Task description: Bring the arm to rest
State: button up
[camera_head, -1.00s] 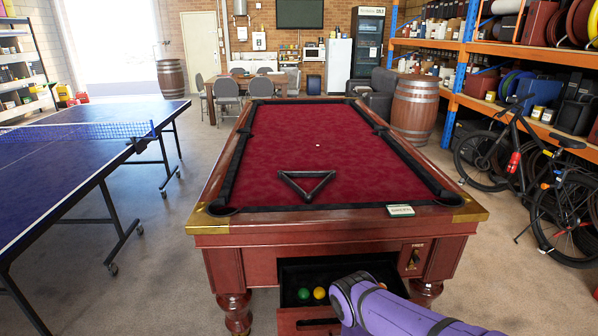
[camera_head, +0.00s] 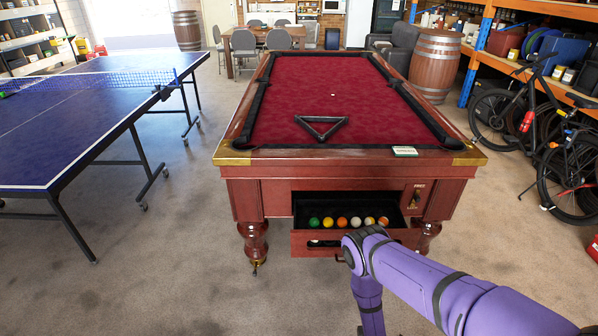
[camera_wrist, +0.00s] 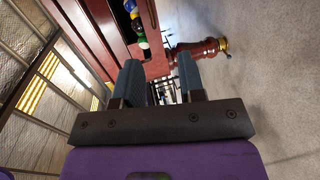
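My gripper (camera_wrist: 160,78) shows in the wrist view with its two blue-grey fingers apart and nothing between them. In the head view my purple arm comes in from the lower right and bends down in front of the pool table (camera_head: 238,200); the fingers are hidden or out of frame there. The table's front drawer (camera_head: 301,250) is open, with several coloured balls (camera_head: 356,222) in a row. The wrist view shows balls (camera_wrist: 137,23) and a table leg (camera_wrist: 200,48) beyond the fingers, seen sideways and apart from them.
A black triangle (camera_head: 322,119) and a white ball (camera_head: 333,95) lie on the red cloth. A blue table-tennis table (camera_head: 80,125) stands left, with clear floor between. A bicycle (camera_head: 535,135) and orange-blue shelving stand right. A barrel (camera_head: 435,65) stands behind.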

jog(key=w+a+r+m+g, duration=0.1)
jog(key=w+a+r+m, duration=0.15)
jog(key=w+r, duration=0.9)
jog(key=w+a+r+m+g, duration=0.2)
jog(key=w+r+m, duration=0.2)
jog(key=w+r, duration=0.75)
notch_tip(320, 180, up, 29)
jog(key=d+m+g, duration=0.2)
jog(key=m, duration=0.2)
jog(key=s+d+r+m+g, duration=0.1)
jog(key=s+d+r+m, duration=0.1)
jog(key=s+r, duration=0.85)
jog(key=s+d+r+m+g, duration=0.25)
jog(key=s+r, duration=0.55)
jog(key=r, duration=0.5)
jog(key=s+d+r+m+g, duration=0.1)
jog(key=s+d+r, duration=0.1)
jog(key=s, duration=1.1)
jog(key=s+d+r+m+g, duration=0.1)
jog(key=s+r, duration=0.3)
jog(key=s, duration=0.9)
jog(key=shift+s+d+m, duration=0.2)
jog(key=shift+d+m, duration=0.25)
jog(key=shift+m, duration=0.05)
